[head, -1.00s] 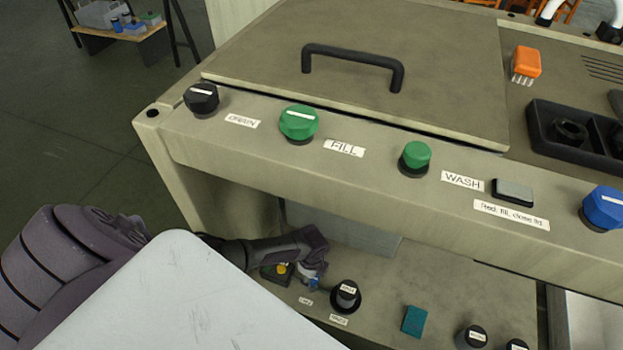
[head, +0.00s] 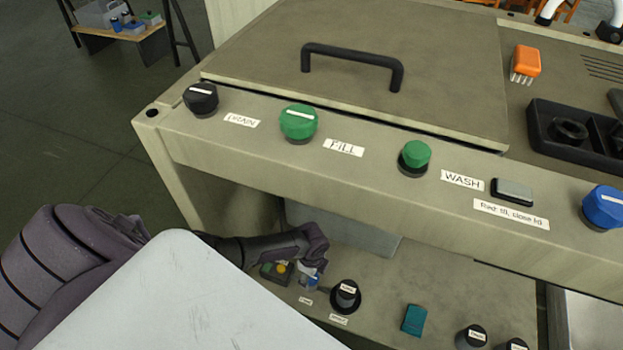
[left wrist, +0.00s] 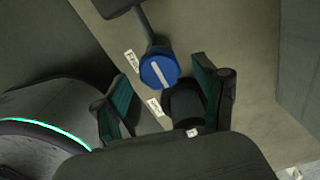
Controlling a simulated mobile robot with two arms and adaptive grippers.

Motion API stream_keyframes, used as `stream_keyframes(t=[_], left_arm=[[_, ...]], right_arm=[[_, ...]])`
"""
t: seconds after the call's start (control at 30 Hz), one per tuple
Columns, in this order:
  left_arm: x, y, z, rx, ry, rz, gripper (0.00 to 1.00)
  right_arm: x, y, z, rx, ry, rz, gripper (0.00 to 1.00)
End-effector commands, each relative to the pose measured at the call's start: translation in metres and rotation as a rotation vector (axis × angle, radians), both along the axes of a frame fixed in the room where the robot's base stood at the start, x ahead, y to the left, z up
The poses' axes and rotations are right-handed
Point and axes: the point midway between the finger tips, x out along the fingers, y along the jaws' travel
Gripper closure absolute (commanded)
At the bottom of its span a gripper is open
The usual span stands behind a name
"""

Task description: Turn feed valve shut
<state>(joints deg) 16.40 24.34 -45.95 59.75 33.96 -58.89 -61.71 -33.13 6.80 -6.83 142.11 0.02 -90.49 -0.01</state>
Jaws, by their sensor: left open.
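A blue round knob with a white bar (left wrist: 158,70) sits on the lower shelf, with small labels beside it too blurred to read for sure. It also shows in the head view (head: 313,282), partly hidden by my gripper. My left gripper (left wrist: 161,76) is open and empty. In the left wrist view its two dark green pads stand left and right of the knob, which lies beyond the fingertips. I cannot tell whether a pad touches it. In the head view my left gripper (head: 313,265) hangs over the knob from the left. My right gripper is not in view.
A black knob (head: 345,296) stands close right of the blue knob. A box with a yellow button (head: 280,268) is behind-left. The upper panel (head: 240,155) overhangs the shelf, with green knobs (head: 298,122) and another blue knob (head: 604,207). A teal block (head: 414,320) lies farther right.

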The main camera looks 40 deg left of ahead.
Motion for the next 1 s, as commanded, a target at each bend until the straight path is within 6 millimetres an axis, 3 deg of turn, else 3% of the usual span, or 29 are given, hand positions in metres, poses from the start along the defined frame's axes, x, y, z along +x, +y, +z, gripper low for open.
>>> stream_keyframes(t=[0.53,0.7,1.0], left_arm=[[0.000,0.000,0.094,0.000,-0.002,-0.002,0.28],[0.000,0.000,0.107,0.001,0.000,-0.001,0.28],[0.000,0.000,0.108,0.001,0.000,-0.001,0.28]], right_arm=[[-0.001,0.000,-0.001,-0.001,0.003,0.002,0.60],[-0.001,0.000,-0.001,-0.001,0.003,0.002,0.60],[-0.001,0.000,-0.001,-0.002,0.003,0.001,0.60]])
